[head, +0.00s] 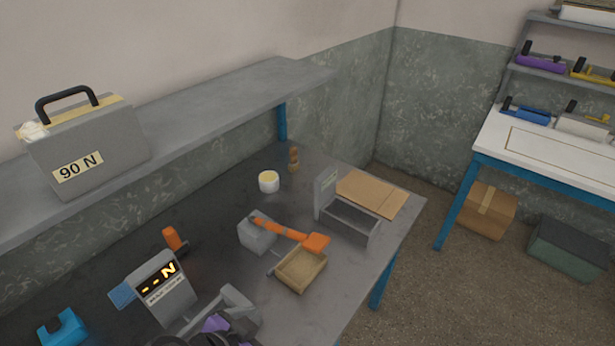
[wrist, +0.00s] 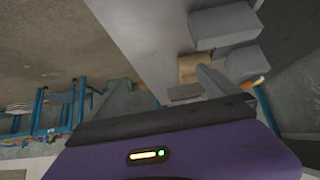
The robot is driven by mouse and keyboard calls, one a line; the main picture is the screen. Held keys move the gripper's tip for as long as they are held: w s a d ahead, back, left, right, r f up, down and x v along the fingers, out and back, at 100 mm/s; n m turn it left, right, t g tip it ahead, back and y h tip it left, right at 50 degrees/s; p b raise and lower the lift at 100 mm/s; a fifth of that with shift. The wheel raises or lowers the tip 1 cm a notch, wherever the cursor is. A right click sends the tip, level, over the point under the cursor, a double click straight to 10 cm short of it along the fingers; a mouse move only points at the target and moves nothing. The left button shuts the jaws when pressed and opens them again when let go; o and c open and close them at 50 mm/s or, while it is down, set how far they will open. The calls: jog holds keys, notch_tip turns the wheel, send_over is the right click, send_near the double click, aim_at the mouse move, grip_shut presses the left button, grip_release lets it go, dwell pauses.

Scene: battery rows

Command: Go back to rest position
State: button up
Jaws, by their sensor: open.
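My gripper (head: 218,312) shows at the bottom of the head view, partly cut off by the lower edge, next to the grey force display. In the wrist view its two grey fingers stand apart (wrist: 160,90) above the purple wrist body (wrist: 170,155), with nothing held between them. The gripper is open. It is on the near side of the bench (head: 340,270), apart from the wooden tray (head: 301,270) and the orange-handled tool (head: 290,232).
The display (head: 160,285) reads "-- N". A grey block (head: 257,236), white pot (head: 268,182) and grey open box (head: 346,222) stand on the bench. A shelf (head: 215,105) overhangs its back, bearing a "90 N" case (head: 90,150).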

jog(key=w+a+r+n+t+y, duration=0.3)
jog(key=w+a+n+t+y, duration=0.15)
jog(key=a+n+y, duration=0.3)
jog(key=s+d+r+t+h, duration=0.1)
jog(key=s+d+r+t, duration=0.1)
jog(key=s+d, duration=1.3)
jog(key=s+d+r+t+h, duration=0.1)
jog(key=s+d+r+t, duration=0.1)
jog(key=s+d, duration=1.3)
jog(key=d, duration=0.5)
jog(key=shift+r, duration=0.35)
